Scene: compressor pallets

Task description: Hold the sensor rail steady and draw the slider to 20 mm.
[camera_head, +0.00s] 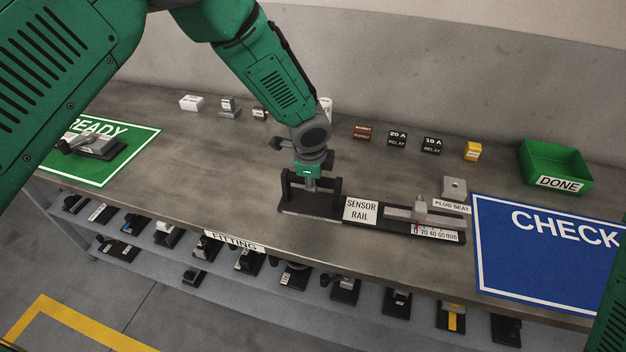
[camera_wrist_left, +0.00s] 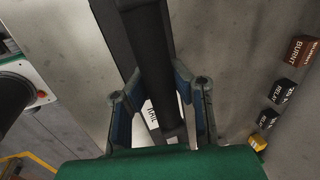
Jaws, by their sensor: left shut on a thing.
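The sensor rail is a long black base (camera_head: 382,227) on the bench, with a black handle (camera_head: 326,186) on two posts at its left end and a white SENSOR RAIL label (camera_head: 361,209). My left gripper (camera_head: 311,184) comes down from above and is shut on the handle. In the left wrist view its fingers (camera_wrist_left: 160,105) sit on both sides of a black bar (camera_wrist_left: 152,45). The grey slider (camera_head: 420,208) sits on the rail's right part, its red mark near the 0 end of the mm scale (camera_head: 436,234). My right gripper is out of view.
A plug seat block (camera_head: 455,188) stands just behind the slider. A blue CHECK mat (camera_head: 545,262) and a green DONE bin (camera_head: 556,166) lie to the right. Relays (camera_head: 397,139) and small blocks line the back. A green READY mat (camera_head: 112,170) holds a part at left.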

